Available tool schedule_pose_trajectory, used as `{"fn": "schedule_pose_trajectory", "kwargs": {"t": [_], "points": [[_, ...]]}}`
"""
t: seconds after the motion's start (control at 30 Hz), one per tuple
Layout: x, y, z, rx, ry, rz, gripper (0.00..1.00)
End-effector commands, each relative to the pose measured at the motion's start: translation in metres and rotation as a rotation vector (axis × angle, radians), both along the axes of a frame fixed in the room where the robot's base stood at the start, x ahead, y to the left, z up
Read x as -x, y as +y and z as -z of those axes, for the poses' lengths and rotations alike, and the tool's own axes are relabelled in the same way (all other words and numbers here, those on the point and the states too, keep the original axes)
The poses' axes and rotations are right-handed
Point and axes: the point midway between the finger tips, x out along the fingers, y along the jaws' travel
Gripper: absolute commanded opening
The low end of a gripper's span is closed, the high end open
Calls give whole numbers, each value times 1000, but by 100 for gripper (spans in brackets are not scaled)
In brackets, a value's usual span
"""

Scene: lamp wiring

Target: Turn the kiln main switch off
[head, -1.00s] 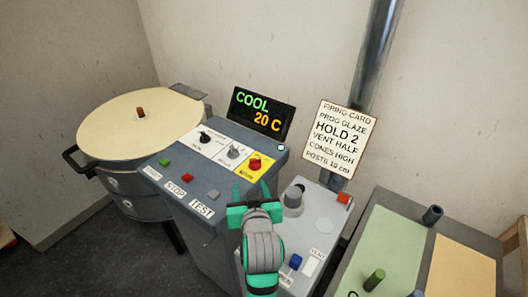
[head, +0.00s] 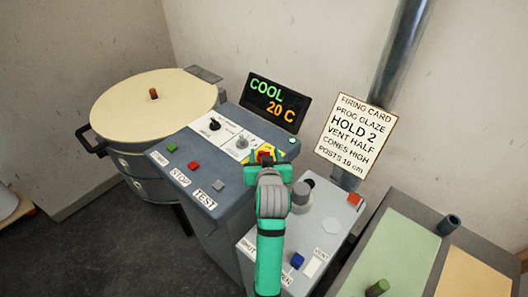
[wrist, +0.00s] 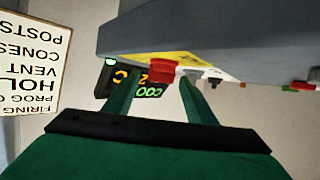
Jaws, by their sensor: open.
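The kiln main switch is a red knob (head: 264,154) on a yellow plate at the right end of the control panel (head: 225,125). My gripper (head: 268,163) is at this knob and covers most of it in the head view. In the wrist view, which is upside down, the red knob (wrist: 163,71) shows between the tips of my open gripper (wrist: 158,82). A gap shows on each side of it, and I cannot tell how deep it sits between the fingers. The knob's pointer direction is hidden.
Two other knobs, one black (head: 214,124) and one grey (head: 241,142), sit left of the switch. A display (head: 277,102) reading COOL 20 C stands behind it. A grey box with a round knob (head: 303,195) is close on the right. The kiln (head: 150,105) stands at left.

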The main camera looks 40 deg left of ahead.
Motion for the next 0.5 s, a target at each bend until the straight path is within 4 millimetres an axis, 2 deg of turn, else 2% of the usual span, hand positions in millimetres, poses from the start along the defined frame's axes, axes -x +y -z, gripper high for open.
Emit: {"fn": "schedule_pose_trajectory", "kwargs": {"t": [0.2, 0.5], "points": [[-11, 14, 7, 0, -1, -4, 51], [-14, 14, 8, -1, -2, -4, 51]]}}
